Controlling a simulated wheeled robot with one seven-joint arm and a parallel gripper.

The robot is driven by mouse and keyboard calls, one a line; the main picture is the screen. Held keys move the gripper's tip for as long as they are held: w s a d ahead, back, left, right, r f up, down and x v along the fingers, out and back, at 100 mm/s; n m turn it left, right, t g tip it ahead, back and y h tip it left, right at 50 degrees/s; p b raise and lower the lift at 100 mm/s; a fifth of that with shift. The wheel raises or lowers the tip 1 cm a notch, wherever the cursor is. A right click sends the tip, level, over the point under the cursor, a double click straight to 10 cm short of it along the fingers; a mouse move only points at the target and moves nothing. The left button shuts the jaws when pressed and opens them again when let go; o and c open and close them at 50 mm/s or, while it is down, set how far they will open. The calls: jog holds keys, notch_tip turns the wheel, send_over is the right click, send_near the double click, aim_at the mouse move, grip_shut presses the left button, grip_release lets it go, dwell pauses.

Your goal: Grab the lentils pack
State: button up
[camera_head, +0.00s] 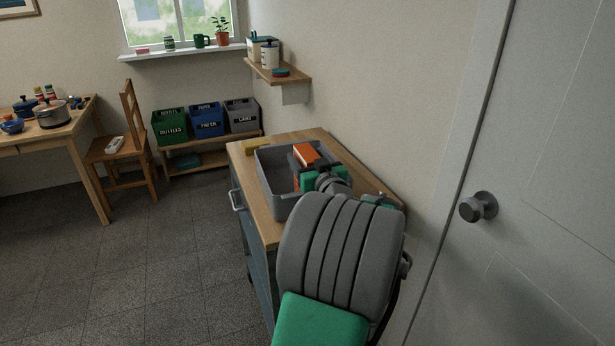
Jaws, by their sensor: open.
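An orange-red pack (307,152), which looks like the lentils pack though no label can be read, stands in a grey tub (279,207) on the wooden-topped cart. My gripper (302,164) is over the tub, reaching in from the right front, with its dark fingers close to the pack. The gripper is open. I cannot tell whether the fingers touch the pack or are around it. My wrist and arm hide the right part of the tub and much of its contents.
A white door with a knob (478,207) is close on the right. A wall shelf (280,72) hangs above the cart's far end. Floor on the left is clear.

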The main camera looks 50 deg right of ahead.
grip_shut()
dwell(0.6)
dwell(0.3)
